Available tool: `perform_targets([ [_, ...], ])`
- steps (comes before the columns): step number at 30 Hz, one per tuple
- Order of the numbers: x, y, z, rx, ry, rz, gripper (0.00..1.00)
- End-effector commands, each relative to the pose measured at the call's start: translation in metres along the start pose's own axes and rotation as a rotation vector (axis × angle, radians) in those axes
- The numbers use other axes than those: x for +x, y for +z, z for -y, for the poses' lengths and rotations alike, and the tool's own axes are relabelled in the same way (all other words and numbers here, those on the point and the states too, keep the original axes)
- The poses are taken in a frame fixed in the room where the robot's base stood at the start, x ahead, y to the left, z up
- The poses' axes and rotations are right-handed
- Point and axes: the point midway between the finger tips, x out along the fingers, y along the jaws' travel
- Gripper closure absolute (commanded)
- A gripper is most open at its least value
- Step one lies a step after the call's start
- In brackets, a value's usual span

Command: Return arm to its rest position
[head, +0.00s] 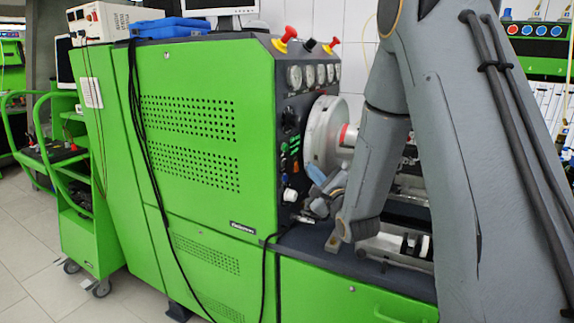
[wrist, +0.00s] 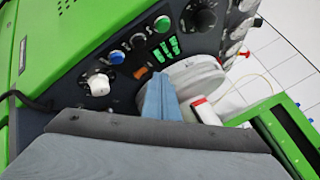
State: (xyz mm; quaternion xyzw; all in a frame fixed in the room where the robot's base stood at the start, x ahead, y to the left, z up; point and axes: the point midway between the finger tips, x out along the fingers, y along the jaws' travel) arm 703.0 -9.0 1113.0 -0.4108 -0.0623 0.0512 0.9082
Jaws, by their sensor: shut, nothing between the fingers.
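My arm reaches in from the right in the head view and bends down in front of the green pump testbench (head: 205,190). My gripper (head: 317,174) is small there, pointing up and left close to the bench's dark control panel (head: 290,125). In the wrist view the blue fingers of my gripper (wrist: 161,98) are together with nothing visible between them. Behind them is the pale round flywheel (wrist: 194,78), which shows in the head view (head: 322,135) too. I cannot tell whether the fingers touch anything. My arm hides part of the bench bed.
The panel carries a white knob (wrist: 98,84), a blue button (wrist: 117,57) and several gauges. Red emergency knobs (head: 289,34) stand on top. A black cable (head: 140,130) hangs down the front. A green trolley (head: 85,225) stands left on open tiled floor.

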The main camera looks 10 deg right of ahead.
Motion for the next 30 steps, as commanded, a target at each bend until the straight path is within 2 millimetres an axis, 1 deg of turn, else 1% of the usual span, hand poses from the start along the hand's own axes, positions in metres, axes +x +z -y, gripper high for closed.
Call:
perform_targets([
  [4, -0.001, -0.001, -0.001, -0.032, 0.013, -0.015, 1.00],
  [7, -0.004, -0.006, -0.007, -0.139, 0.061, -0.067, 1.00],
  [11, -0.019, -0.018, -0.022, -0.389, 0.199, -0.164, 1.00],
  [14, -0.038, -0.028, -0.035, -0.604, 0.344, -0.223, 1.00],
  [17, -0.064, -0.037, -0.048, -0.808, 0.510, -0.252, 1.00],
  [20, -0.095, -0.043, -0.061, -0.999, 0.691, -0.244, 1.00],
  [21, -0.109, -0.045, -0.066, -1.072, 0.768, -0.229, 1.00],
  [23, -0.131, -0.047, -0.073, -1.174, 0.883, -0.196, 1.00],
  [24, -0.146, -0.048, -0.077, -1.239, 0.960, -0.165, 1.00],
  [26, -0.171, -0.047, -0.084, -1.328, 1.078, -0.105, 1.00],
  [27, -0.188, -0.046, -0.088, -1.383, 1.156, -0.056, 1.00],
  [29, -0.214, -0.044, -0.093, -1.460, 1.269, 0.033, 1.00],
  [30, -0.232, -0.041, -0.097, -1.503, 1.340, 0.098, 1.00],
])
